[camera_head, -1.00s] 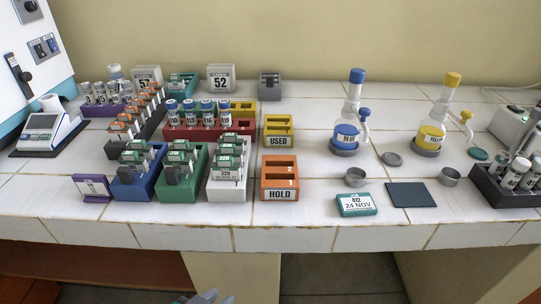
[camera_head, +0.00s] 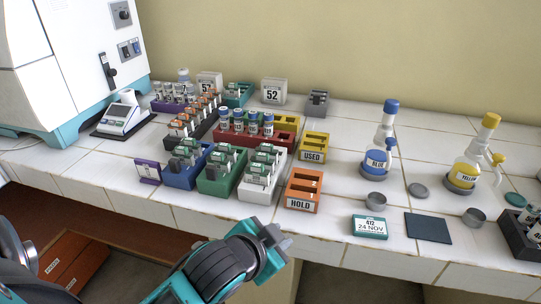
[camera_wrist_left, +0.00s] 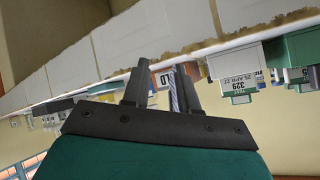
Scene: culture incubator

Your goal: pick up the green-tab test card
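Several test cards with green tabs stand in the front racks: a blue rack (camera_head: 177,180), a green rack (camera_head: 212,187) and a white rack (camera_head: 254,193). Cards show in the white rack (camera_head: 263,158), the green rack (camera_head: 224,161) and the blue rack (camera_head: 187,153). I cannot tell which single card is meant. My left gripper (camera_head: 282,239) is in front of the bench edge, below the white rack and apart from it. In the left wrist view its two fingers (camera_wrist_left: 163,92) stand apart with nothing held between them. My right gripper is out of view.
An orange HOLD bin (camera_head: 301,205) and a yellow USED bin (camera_head: 312,156) stand right of the racks. A purple stand (camera_head: 148,171) is at left. A dated teal block (camera_head: 369,227) and dark mat (camera_head: 428,228) lie right. Blue (camera_head: 375,162) and yellow (camera_head: 465,175) bottles stand behind.

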